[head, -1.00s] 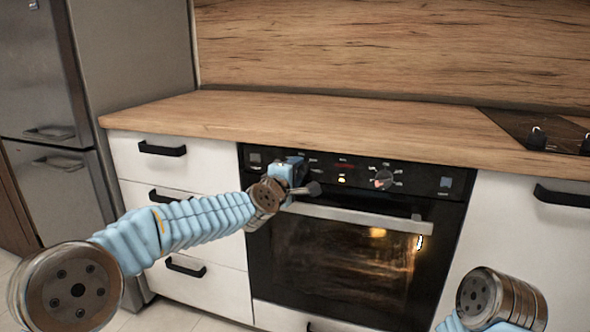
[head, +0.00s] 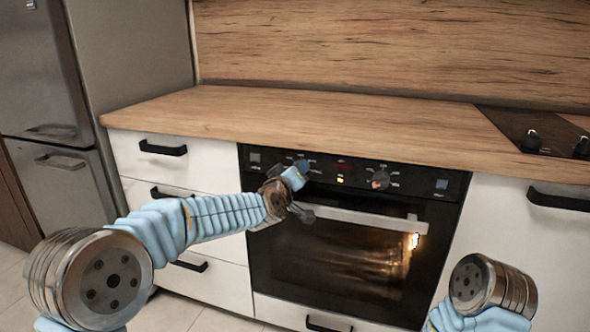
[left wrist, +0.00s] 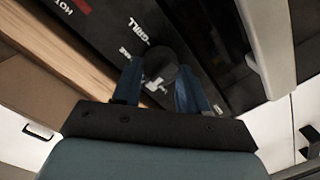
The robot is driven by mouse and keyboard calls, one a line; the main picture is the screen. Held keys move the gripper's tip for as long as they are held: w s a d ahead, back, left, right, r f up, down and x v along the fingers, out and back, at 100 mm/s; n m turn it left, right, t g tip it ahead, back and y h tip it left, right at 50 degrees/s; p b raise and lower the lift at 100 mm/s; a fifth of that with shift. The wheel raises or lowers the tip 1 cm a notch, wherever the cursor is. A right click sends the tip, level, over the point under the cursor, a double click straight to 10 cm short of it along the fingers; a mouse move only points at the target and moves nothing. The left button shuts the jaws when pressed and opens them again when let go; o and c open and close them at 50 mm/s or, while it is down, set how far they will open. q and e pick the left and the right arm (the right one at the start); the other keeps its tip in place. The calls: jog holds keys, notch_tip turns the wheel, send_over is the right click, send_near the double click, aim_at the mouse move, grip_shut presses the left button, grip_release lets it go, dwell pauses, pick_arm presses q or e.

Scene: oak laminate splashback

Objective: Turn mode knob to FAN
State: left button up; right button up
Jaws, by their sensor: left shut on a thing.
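The mode knob (left wrist: 160,68) is a dark round knob with a pale mark, on the oven's black control panel (head: 331,170). In the left wrist view it sits between the two blue fingers of my left gripper (left wrist: 157,86), which is shut on it. The white word GRILL shows just beyond the knob, and HOT shows farther along; other lettering is partly covered. I cannot read the knob's exact setting. In the head view my left gripper (head: 300,168) is at the panel's left part and hides the knob. My right arm shows at lower right, but its gripper does not.
A second knob (head: 380,180) is on the panel's right, with a small lit display between. The oven handle (head: 350,217) runs just below my left gripper. The wooden worktop (head: 300,120) above is clear up to the hob (head: 545,130).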

pick_arm(q)
jog(key=shift+f+m, duration=0.1)
jog(key=shift+m, duration=0.4)
jog(key=o, duration=1.1)
jog(key=shift+c, duration=0.2)
jog(key=b+v, duration=0.1)
jog(key=v, duration=1.2)
jog(key=shift+s+b, duration=0.3)
jog(key=shift+s, duration=0.15)
